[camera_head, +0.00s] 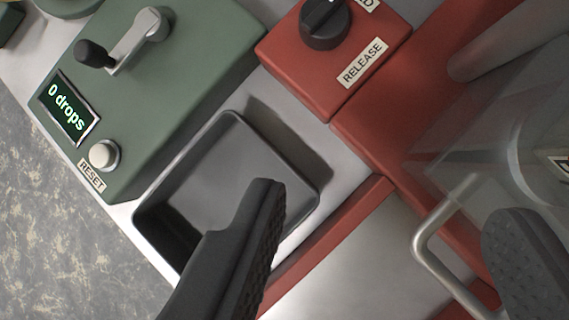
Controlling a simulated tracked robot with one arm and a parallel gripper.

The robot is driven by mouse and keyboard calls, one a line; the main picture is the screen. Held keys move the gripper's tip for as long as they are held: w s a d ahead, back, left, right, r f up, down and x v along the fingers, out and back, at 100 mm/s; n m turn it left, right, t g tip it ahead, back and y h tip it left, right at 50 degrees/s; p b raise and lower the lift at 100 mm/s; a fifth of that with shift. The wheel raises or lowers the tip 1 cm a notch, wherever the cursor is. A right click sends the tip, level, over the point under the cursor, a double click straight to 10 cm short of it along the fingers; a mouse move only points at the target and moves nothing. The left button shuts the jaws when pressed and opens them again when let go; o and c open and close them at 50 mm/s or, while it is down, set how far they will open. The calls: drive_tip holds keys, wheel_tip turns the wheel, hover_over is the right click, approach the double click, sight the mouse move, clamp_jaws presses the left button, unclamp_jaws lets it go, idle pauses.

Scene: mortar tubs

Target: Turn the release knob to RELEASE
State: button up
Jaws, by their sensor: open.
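The release knob (326,24) is a round black knob at the top of the view, on a red box (335,72). A white RELEASE label (363,63) is to its lower right. A second label, partly cut off and ending in "D" (367,3), is at the top edge. A pale mark on the knob points up, not clearly at the RELEASE label. My gripper (380,225) is open, with its two dark fingers wide apart at the bottom. It is empty and apart from the knob, which is farther up the picture.
A green box (190,80) with a lever (130,40), a "0 drops" display (68,108) and a white RESET button (104,154) is at left. A dark empty tray (225,180) is in the middle. A clear guard (500,140) and bent metal handle (425,235) are at right.

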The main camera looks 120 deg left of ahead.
wheel_tip(320, 180, down, 8)
drive_tip(key=n+g, duration=0.1)
drive_tip(key=g, duration=0.1)
drive_tip(key=b, duration=0.2)
approach(325, 15)
drive_tip(key=x, duration=0.8)
drive_tip(key=shift+f+b, duration=0.25)
drive_tip(key=shift+b, duration=0.05)
drive_tip(key=shift+w+a+f, duration=0.2)
drive_tip(key=shift+w+f, duration=0.15)
drive_tip(key=shift+f, duration=0.3)
drive_tip(key=c, duration=1)
